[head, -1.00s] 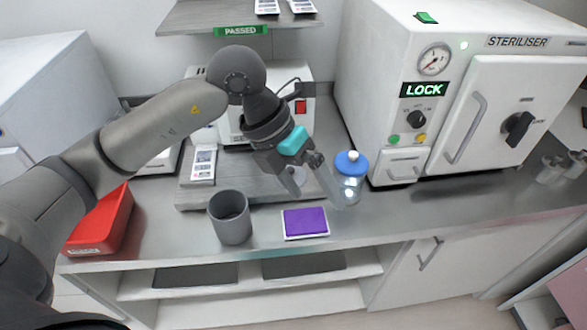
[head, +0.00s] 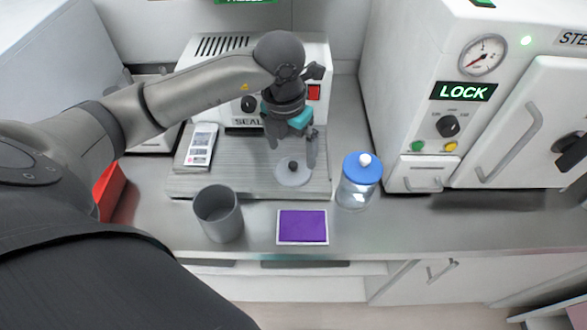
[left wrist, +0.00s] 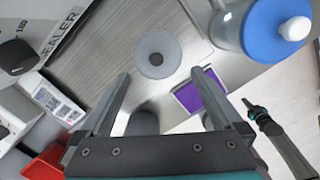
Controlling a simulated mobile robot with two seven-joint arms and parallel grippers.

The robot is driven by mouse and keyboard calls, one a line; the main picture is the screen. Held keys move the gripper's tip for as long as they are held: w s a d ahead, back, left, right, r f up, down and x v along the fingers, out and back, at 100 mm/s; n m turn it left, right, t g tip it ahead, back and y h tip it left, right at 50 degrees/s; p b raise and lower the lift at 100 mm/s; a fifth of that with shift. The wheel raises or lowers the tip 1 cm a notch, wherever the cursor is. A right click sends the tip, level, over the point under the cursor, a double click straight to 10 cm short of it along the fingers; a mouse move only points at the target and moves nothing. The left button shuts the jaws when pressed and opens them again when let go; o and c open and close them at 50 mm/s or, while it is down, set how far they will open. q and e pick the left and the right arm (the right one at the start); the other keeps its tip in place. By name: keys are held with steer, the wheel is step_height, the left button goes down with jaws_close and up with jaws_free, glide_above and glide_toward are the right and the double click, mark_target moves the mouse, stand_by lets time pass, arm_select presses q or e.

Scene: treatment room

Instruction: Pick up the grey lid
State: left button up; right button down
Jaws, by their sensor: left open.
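The grey lid (head: 293,174) is a round flat disc with a dark central knob. It lies on the ribbed grey board in front of the sealer. In the left wrist view the lid (left wrist: 150,66) shows whole, just beyond my fingertips. My left gripper (head: 292,150) is open and empty, pointing down over the lid. In the left wrist view its fingers (left wrist: 160,78) stand apart to either side below the lid. What looks like my right gripper (left wrist: 256,112) shows small and dark at the right of that view; its jaw state is unclear.
A grey cup (head: 219,218) stands front left of the lid, and a purple pad (head: 302,227) lies in front. A glass jar with a blue top (head: 360,170) stands to the right. The sealer (head: 210,60) is behind, the steriliser (head: 400,70) at right. A red bin (head: 108,190) is at left.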

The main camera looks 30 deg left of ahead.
mark_target(293, 165)
arm_select(q)
steer(key=shift+f, duration=0.6)
steer(key=f, duration=0.2)
steer(key=w+f, duration=0.1)
steer(key=f, duration=0.1)
steer(key=shift+a+f, duration=0.2)
steer(key=shift+f, duration=0.25)
arm_select(e)
steer(key=shift+w+a+f, duration=0.1)
steer(key=shift+w, duration=0.55)
arm_select(q)
steer(key=shift+c, duration=0.2)
